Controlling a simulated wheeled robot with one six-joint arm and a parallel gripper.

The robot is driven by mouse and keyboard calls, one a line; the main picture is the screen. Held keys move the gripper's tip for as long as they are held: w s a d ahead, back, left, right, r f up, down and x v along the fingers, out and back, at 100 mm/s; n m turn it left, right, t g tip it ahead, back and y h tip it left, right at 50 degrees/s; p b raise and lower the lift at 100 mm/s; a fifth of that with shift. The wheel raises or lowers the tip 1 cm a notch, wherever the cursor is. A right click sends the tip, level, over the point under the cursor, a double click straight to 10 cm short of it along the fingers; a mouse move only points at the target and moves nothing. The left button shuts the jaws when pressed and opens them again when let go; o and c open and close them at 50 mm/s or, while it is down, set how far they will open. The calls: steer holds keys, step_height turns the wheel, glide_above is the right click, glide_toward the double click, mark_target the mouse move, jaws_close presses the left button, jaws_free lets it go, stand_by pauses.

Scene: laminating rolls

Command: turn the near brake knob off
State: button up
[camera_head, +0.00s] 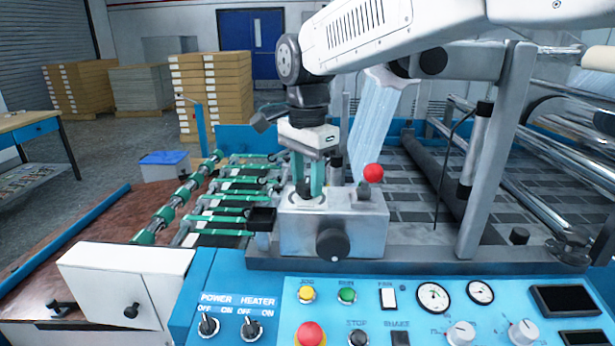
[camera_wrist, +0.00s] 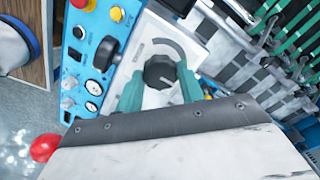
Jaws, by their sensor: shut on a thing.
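The brake knob is a dark round knob (camera_wrist: 159,71) on the pale top of a grey metal box (camera_head: 290,235). A curved dark scale mark lies beside it, and a light line shows on the knob. My gripper (camera_head: 309,188) points down onto the box top. Its green fingers sit on either side of the knob in the wrist view (camera_wrist: 159,88), shut on it. In the head view the fingers largely hide the knob. I cannot read which setting it points to.
A red ball handle (camera_head: 373,173) rises from the box's right end. Another black knob (camera_head: 332,245) is on its front face. The blue control panel (camera_head: 270,295) lies in front. Green-wheeled rollers (camera_head: 225,210) are to the left, and a grey upright post (camera_head: 490,150) stands right.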

steer(key=shift+n, duration=0.3)
steer(key=n, duration=0.6)
steer(key=shift+n, duration=0.3)
steer(key=n, duration=0.3)
steer(key=shift+n, duration=0.3)
steer(key=n, duration=0.3)
steer(key=shift+n, duration=0.4)
steer(key=n, duration=1)
steer(key=shift+r+n, duration=0.1)
steer(key=shift+n, duration=0.3)
